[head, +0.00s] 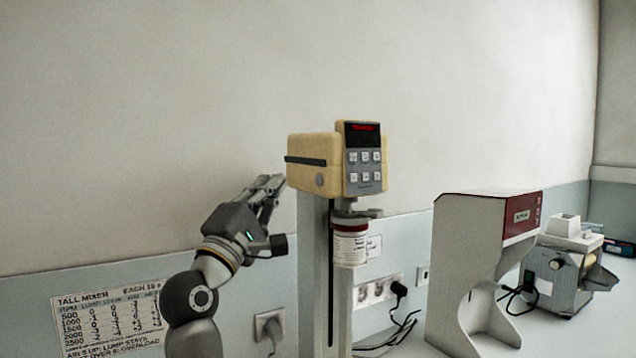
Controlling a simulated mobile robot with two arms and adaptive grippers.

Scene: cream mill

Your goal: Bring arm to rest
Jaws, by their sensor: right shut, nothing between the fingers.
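My right gripper (272,184) is raised at the left of the cream-coloured mixer (310,165), with its fingers pointing up and to the right. It is shut and holds nothing. In the picture its fingertips lie close to the mixer head's left side; whether they touch cannot be told. My right arm (192,305) rises from the bottom edge, bent at a dark joint. My left gripper is not in view.
A white jar (349,243) with a label sits under the mixer head. A white and red machine (480,270) and a smaller grey machine (560,265) stand to the right. Cables (400,325) run from wall sockets (378,289). A paper chart (108,320) hangs at lower left.

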